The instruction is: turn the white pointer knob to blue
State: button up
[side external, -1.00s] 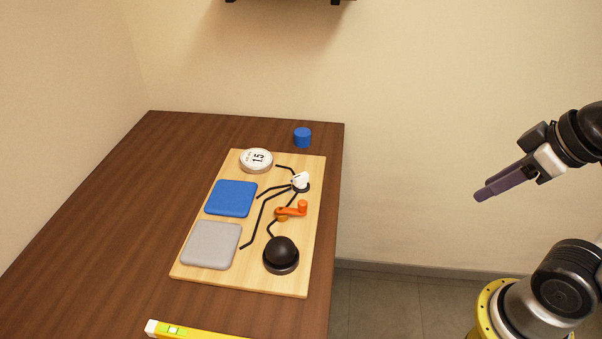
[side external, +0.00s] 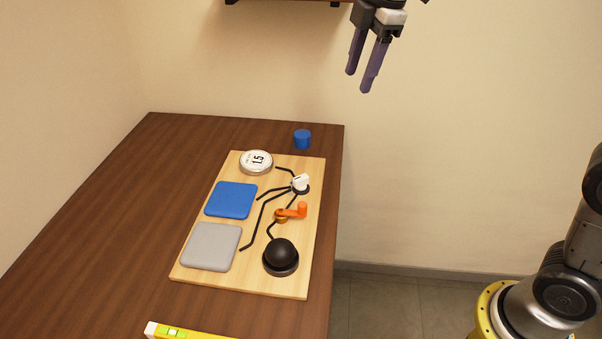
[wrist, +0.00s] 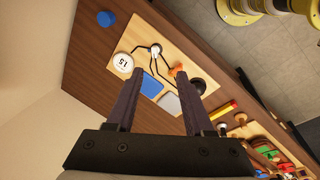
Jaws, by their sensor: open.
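The white pointer knob (side external: 300,182) sits on a dark round base near the right edge of the wooden board (side external: 225,279). Black lines run from it toward the gauge, the blue pad (side external: 231,200), the grey pad (side external: 211,247) and the black dome. In the wrist view the knob (wrist: 155,50) shows small, beyond my fingers. Which way its pointer faces is too small to tell for sure. My gripper (side external: 358,82) is open and empty, high above the board and to the right of the knob. Its two purple fingers also show apart in the wrist view (wrist: 153,85).
On the board are a round gauge reading 1.5 (side external: 256,162), an orange crank (side external: 292,212) and a black dome (side external: 281,254). A blue cylinder (side external: 303,139) stands behind the board. A yellow level (side external: 185,332) lies at the front. The table's left side is clear.

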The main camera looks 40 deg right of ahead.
jog(key=w+a+f+n+g, duration=0.1)
jog(key=w+a+f, duration=0.3)
jog(key=w+f, duration=0.35)
jog(key=g, duration=0.2)
send_over(301, 177)
notch_tip(301, 177, down, 7)
jog(key=shift+n, duration=0.3)
notch_tip(301, 177, down, 13)
jog(key=shift+w, duration=0.1)
grip_shut()
